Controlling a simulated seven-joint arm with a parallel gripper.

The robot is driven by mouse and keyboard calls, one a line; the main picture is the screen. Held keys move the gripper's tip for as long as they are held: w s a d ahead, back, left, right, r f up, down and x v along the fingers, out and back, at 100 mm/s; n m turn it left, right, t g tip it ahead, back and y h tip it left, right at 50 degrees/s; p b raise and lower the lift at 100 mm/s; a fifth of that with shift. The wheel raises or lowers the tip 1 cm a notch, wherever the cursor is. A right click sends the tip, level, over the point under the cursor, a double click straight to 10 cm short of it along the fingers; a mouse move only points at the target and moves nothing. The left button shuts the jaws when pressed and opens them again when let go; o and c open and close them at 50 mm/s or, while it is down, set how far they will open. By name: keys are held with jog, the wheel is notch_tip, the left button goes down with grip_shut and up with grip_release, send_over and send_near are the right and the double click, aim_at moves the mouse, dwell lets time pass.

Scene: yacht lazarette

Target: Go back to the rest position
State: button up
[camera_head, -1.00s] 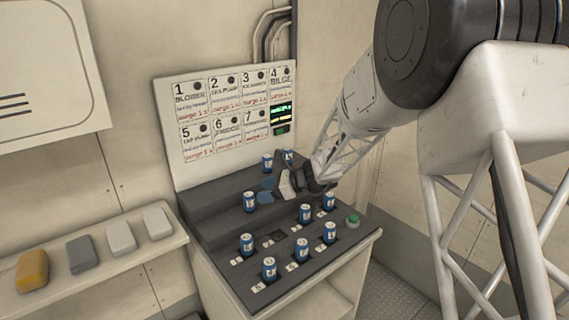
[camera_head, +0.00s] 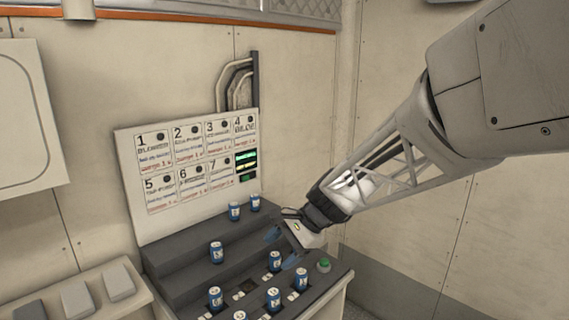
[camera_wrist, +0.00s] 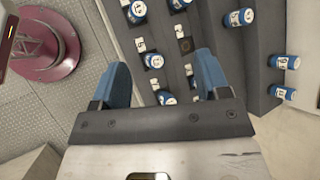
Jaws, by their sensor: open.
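My gripper (camera_head: 281,247) is above the right side of the dark stepped console (camera_head: 186,270), with its two blue fingers spread. In the wrist view my gripper (camera_wrist: 162,80) is open with nothing between the fingers. Several small blue-and-white cans stand on the console. Two, a left one (camera_head: 234,211) and a right one (camera_head: 255,203), are on the upper step. One can (camera_head: 216,252) stands on the middle step. More cans, such as one at the front (camera_head: 273,300), stand in the lower area. The head view cuts off the lowest can.
A white panel (camera_head: 160,222) with numbered cards and a small lit display (camera_head: 246,160) stands behind the console. A green button (camera_head: 323,265) is at its right. A shelf (camera_head: 142,290) with several blocks is at left. The wall area right of the console is clear.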

jog(key=s+d+r+n+t+h, duration=0.1)
jog(key=s+d+n+h, duration=0.3)
jog(key=s+d, duration=0.5)
jog(key=s+d+r+n+t+h, duration=0.1)
jog(key=s+d+n+h, duration=0.3)
jog(key=s+d, duration=0.6)
jog(key=s+n+t, duration=0.1)
jog(key=s, duration=0.5)
jog(key=shift+s+r, duration=0.15)
jog(key=shift+r, duration=0.1)
